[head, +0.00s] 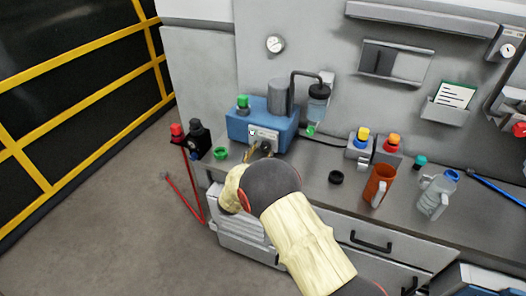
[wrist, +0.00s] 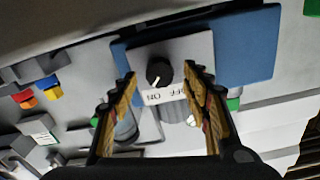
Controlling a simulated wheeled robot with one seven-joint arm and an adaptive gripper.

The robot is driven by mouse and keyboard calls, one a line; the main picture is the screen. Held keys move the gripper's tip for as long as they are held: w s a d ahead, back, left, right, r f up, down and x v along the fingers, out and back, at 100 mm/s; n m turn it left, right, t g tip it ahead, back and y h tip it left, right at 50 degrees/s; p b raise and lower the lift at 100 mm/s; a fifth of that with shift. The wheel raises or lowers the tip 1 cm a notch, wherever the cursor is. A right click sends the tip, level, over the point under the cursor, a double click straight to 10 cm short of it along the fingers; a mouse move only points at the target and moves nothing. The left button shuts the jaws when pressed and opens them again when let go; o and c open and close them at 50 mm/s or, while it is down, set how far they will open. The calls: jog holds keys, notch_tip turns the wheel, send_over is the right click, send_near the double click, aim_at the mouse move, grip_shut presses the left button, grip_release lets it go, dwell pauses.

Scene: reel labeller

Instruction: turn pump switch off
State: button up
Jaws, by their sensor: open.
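The pump is a blue box (head: 262,120) with a grey cylinder on top, standing at the left end of the counter. Its pale front plate carries the switch, a round black knob (wrist: 159,72) with a white pointer mark. In the wrist view the ON/OFF label (wrist: 165,96) appears upside down, with ON at left and OFF at right. The mark points down and slightly left, toward the ON side. My gripper (wrist: 161,75) is open, one finger on each side of the knob; contact cannot be told. In the head view my gripper (head: 258,152) is at the pump's front, partly hidden by my arm.
A green button (head: 242,101) tops the pump. A green ring (head: 220,153) lies left of it.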

jog(key=shift+x, duration=1.05)
jog(key=shift+c, duration=1.2)
jog(key=c, duration=0.9)
